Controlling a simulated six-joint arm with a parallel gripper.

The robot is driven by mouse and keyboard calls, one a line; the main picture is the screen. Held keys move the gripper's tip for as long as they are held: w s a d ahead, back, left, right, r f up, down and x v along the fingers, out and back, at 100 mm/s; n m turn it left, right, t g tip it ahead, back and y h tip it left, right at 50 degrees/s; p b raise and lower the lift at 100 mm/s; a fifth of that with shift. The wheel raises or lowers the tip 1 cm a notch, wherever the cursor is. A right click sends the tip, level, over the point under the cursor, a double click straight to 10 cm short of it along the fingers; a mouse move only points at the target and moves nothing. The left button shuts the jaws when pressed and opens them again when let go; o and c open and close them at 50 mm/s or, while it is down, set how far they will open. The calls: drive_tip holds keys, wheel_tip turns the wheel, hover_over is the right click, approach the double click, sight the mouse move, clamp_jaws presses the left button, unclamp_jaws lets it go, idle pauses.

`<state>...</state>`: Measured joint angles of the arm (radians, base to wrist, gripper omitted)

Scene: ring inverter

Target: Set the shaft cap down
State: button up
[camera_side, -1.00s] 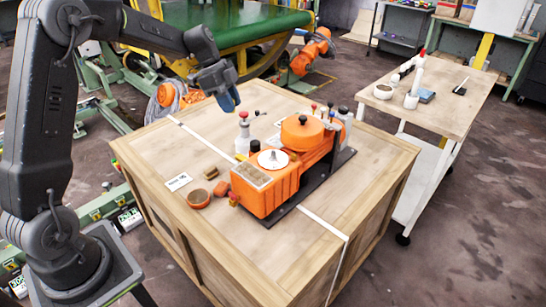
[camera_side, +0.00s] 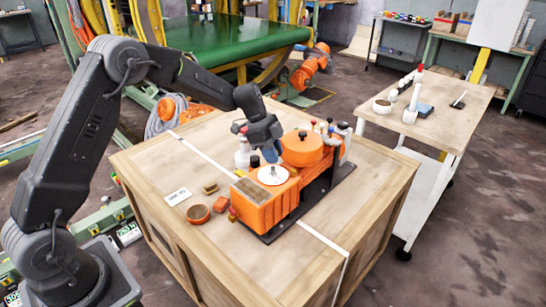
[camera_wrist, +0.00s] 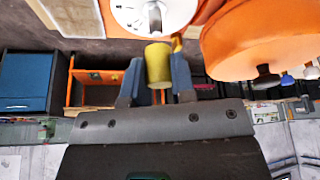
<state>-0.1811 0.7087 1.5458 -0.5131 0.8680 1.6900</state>
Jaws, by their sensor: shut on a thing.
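My gripper (camera_side: 273,152) is over the orange machine (camera_side: 265,207), just above and behind its white disc (camera_side: 270,178). In the wrist view, the blue fingers are shut on a yellow cylinder, the shaft cap (camera_wrist: 158,66). The white disc (camera_wrist: 128,14) shows at the top of that view, with a metal shaft (camera_wrist: 154,18) standing from it. The cap's end appears close to the shaft, but I cannot tell whether they touch. In the side view the cap cannot be made out at the fingers.
A large orange round cover (camera_side: 302,148) stands right beside my gripper. Bottles (camera_side: 243,155) stand behind the machine. The crate's front left is mostly clear.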

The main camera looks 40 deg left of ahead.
drive_tip(key=shift+f, duration=0.75)
drive_tip(key=shift+f, duration=0.6)
drive_tip(key=o, duration=0.9)
drive_tip(key=shift+r, duration=0.1)
